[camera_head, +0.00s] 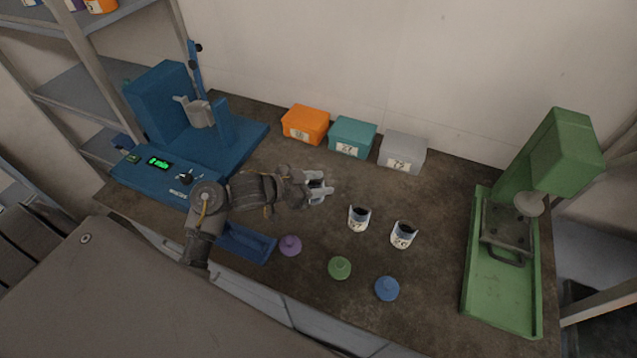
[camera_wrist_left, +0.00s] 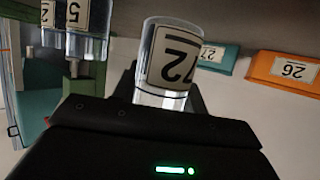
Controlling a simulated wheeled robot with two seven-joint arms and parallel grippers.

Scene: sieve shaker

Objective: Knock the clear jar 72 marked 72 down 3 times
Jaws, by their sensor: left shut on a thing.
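The clear jar 72 (camera_wrist_left: 172,62) shows in the left wrist view with a white label, of which a large 2 and part of another digit can be read. My left gripper (camera_head: 318,187) is shut on this jar above the left middle of the bench. In the head view the jar is largely hidden between the fingers, and I cannot tell whether it touches the bench top. My right gripper is in neither view.
Two other labelled jars, (camera_head: 359,218) and (camera_head: 403,235), stand right of my left gripper. Purple (camera_head: 290,245), green (camera_head: 340,268) and blue (camera_head: 387,288) lids lie in front. Orange (camera_head: 306,124), teal (camera_head: 352,137) and grey (camera_head: 402,152) boxes line the back. A blue machine (camera_head: 158,105) and green press (camera_head: 565,155) flank them.

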